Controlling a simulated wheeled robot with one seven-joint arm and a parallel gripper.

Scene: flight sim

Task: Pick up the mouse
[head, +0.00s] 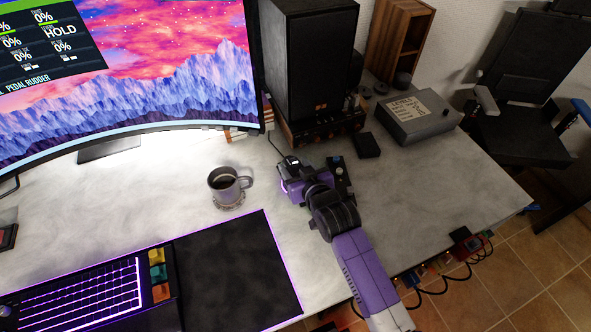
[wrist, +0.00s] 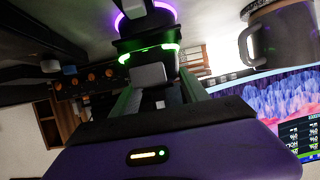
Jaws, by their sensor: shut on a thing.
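The mouse (wrist: 145,22) is dark with a purple lit ring and a green lit band, at the top middle of the wrist view. My gripper (wrist: 156,80) is shut on it, with one finger on each side. In the head view my gripper (head: 293,170) is right of the coffee mug, over the desk in front of the black speaker. The mouse is mostly hidden there by my gripper, with a purple glow at its left and a thin cable running behind. I cannot tell whether the mouse touches the desk.
The coffee mug (head: 225,185) stands close on the left and shows in the wrist view (wrist: 283,42). The black speaker (head: 308,60) is behind. A grey box (head: 417,118) and small black box (head: 366,145) lie right. The black mat (head: 238,268) is front left.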

